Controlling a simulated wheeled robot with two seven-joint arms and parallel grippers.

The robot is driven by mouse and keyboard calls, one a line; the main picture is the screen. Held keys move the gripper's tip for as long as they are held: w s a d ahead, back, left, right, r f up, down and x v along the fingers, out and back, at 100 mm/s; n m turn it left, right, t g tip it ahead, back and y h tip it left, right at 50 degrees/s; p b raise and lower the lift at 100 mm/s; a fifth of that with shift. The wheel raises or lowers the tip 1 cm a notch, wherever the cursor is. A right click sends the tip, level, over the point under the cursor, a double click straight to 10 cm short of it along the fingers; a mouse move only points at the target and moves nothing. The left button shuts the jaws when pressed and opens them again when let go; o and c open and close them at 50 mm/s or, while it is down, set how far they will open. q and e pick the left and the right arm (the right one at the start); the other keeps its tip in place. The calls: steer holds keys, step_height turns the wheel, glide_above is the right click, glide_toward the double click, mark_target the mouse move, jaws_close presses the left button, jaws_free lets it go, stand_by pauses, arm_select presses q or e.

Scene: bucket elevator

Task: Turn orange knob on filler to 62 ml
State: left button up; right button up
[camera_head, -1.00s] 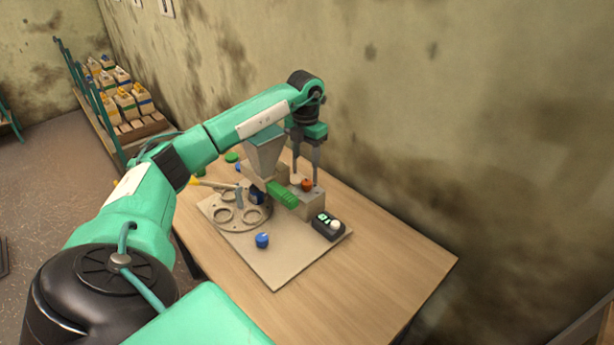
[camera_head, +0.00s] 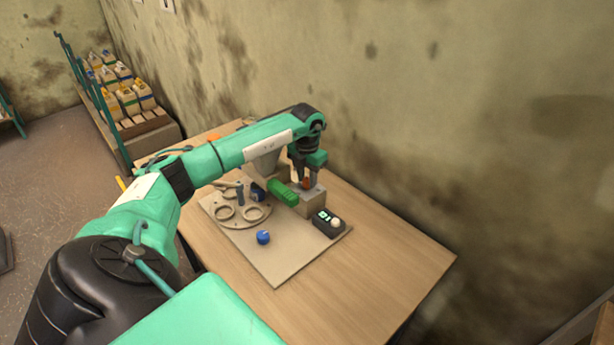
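The filler stands on a beige board (camera_head: 283,262) on the wooden table. Its orange knob (camera_head: 306,184) sits on top of a grey block (camera_head: 310,204). My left gripper (camera_head: 305,180) points down over this block, with its fingers apart on either side of the knob. I cannot tell whether the fingers touch the knob. A small black box (camera_head: 328,224) with a lit green display and a white button is in front of the block; its digits are too small to read. The filler's hopper (camera_head: 266,166) is partly hidden by my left arm. My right gripper is not in view.
A green ribbed part (camera_head: 283,194) lies just left of the block. A round plate with ring holes (camera_head: 243,222) and a blue knob (camera_head: 263,237) are on the board. The table's front right is bare. A stained wall stands behind.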

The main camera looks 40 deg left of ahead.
arm_select(q)
steer(key=c, duration=0.3)
steer(key=shift+c, duration=0.2)
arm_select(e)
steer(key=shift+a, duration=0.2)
